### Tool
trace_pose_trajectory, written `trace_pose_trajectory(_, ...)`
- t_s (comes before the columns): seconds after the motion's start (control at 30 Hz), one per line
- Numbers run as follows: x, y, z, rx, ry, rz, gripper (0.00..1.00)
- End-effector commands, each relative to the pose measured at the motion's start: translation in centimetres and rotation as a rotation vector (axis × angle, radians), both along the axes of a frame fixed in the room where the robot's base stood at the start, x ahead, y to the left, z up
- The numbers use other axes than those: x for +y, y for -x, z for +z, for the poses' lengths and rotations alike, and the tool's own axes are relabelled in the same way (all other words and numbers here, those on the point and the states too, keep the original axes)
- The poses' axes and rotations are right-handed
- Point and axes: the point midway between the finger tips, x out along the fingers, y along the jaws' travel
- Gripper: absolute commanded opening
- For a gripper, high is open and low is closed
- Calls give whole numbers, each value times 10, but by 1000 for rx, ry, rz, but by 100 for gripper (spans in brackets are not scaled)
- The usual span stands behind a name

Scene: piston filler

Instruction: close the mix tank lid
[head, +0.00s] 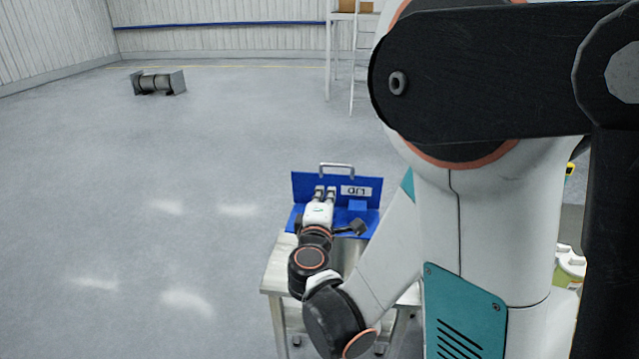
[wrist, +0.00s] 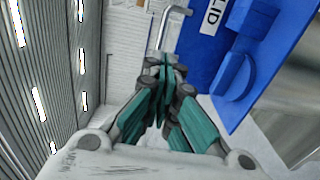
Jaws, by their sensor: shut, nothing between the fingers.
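The blue mix tank lid (head: 302,186) stands raised, roughly upright, at the far end of a small table in the head view. It has a metal bar handle (head: 337,166) on its top edge and a white label. In the wrist view the blue lid (wrist: 262,50) fills the upper right, with its "LID" label, and the bent handle (wrist: 161,30) lies just beyond my fingertips. My gripper (wrist: 165,66) is shut and empty, beside the lid. In the head view my gripper (head: 325,191) is in front of the lid. I cannot tell whether the fingers touch the handle.
A light metal table (head: 272,278) carries the blue unit. A small black part (head: 352,228) sticks out at its right front. A grey metal object (head: 158,83) lies on the far floor, and a white rack (head: 350,60) stands behind.

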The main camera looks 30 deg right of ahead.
Motion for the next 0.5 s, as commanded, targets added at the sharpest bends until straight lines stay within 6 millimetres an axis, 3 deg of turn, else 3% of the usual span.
trace_pose_trajectory(0.5,-55,-80,-5,1,-3,-3,0)
